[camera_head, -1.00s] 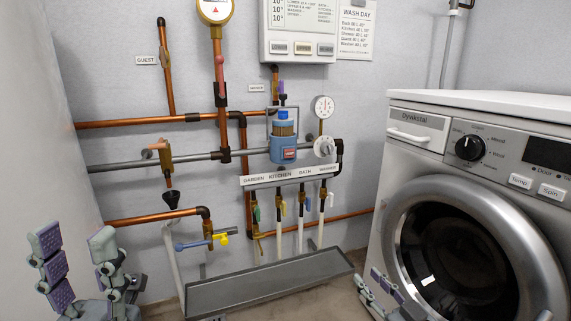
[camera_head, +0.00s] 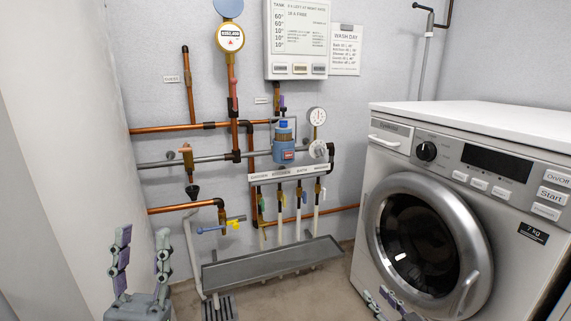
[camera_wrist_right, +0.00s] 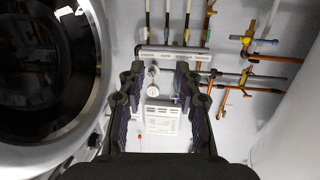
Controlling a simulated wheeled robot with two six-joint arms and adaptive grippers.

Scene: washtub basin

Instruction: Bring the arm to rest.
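My left gripper (camera_head: 143,234) is at the lower left of the head view, fingers pointing up and spread apart, with nothing between them. It appears clear of the pipes and the wall. My right gripper (camera_head: 388,302) shows only in part at the bottom edge of the head view, in front of the washing machine (camera_head: 395,150). In the right wrist view, the right gripper's two fingers (camera_wrist_right: 159,70) stand apart with an empty gap between them. Most of both arms is out of view.
Copper and grey pipes (camera_head: 160,210) with valves run along the back wall. A grey trough (camera_head: 270,263) lies below them, with a floor grate (camera_head: 218,308) in front. A blue-capped filter (camera_head: 284,143), gauges and a wall panel (camera_head: 297,40) hang above. A pale wall (camera_head: 60,150) stands at left.

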